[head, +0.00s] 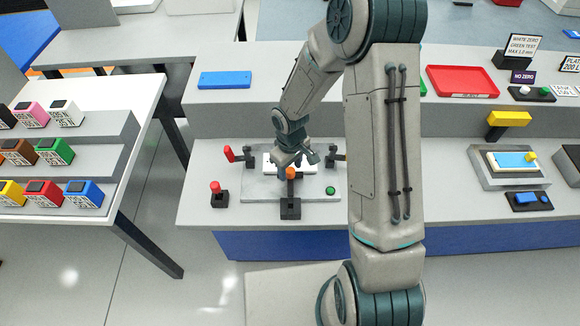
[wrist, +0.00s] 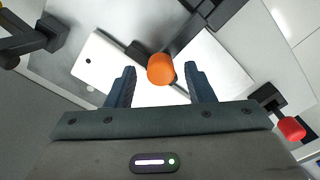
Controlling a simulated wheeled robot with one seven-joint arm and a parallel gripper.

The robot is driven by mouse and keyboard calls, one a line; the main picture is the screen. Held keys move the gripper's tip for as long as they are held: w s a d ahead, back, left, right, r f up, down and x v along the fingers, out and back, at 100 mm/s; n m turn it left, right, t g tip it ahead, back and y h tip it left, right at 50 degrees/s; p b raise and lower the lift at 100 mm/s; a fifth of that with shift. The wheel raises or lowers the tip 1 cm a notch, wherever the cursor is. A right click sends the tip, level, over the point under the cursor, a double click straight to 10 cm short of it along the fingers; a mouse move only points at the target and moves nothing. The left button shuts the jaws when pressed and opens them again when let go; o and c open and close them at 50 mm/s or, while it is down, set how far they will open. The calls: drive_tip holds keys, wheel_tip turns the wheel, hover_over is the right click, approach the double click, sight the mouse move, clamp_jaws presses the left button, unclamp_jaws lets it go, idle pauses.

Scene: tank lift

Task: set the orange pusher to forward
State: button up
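The orange pusher (head: 291,173) is a rounded cap on a black stand (head: 290,208) at the front of a grey plate (head: 258,190). In the wrist view the orange cap (wrist: 160,69) lies in the gap between my fingertips, nearer the left one. Its dark arm runs up and to the right from there. My gripper (head: 303,158) is open and points down at the pusher. In the wrist view both fingers of my gripper (wrist: 161,72) stand apart with space on each side of the cap. I cannot tell whether the fingertips are level with it.
A red-knobbed lever (head: 229,154) stands left of the plate, and another red knob (head: 215,187) on a black base stands in front of it. A white piece (head: 268,162) lies beyond the pusher. A green button (head: 330,190) is at the plate's right. A red tray (head: 462,81) is farther back.

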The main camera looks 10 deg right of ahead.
sight(291, 170)
drive_tip(key=shift+r, duration=0.1)
wheel_tip(291, 170, up, 14)
drive_tip(key=shift+f+b, duration=0.2)
drive_tip(key=shift+b, duration=0.2)
idle(0.6)
drive_tip(key=s+d+r+m+t, duration=0.1)
drive_tip(key=s+d+r+m, duration=0.2)
drive_tip(key=s+r, duration=0.3)
drive_tip(key=s+d+r+m+t, duration=0.2)
drive_tip(key=s+d+r+m, duration=0.2)
drive_tip(key=s+r, duration=0.3)
drive_tip(key=s+d, duration=0.1)
drive_tip(key=s, duration=0.3)
drive_tip(key=shift+s+r+m+t, duration=0.15)
drive_tip(key=shift+s+m+t, duration=0.15)
drive_tip(key=shift+s, duration=0.1)
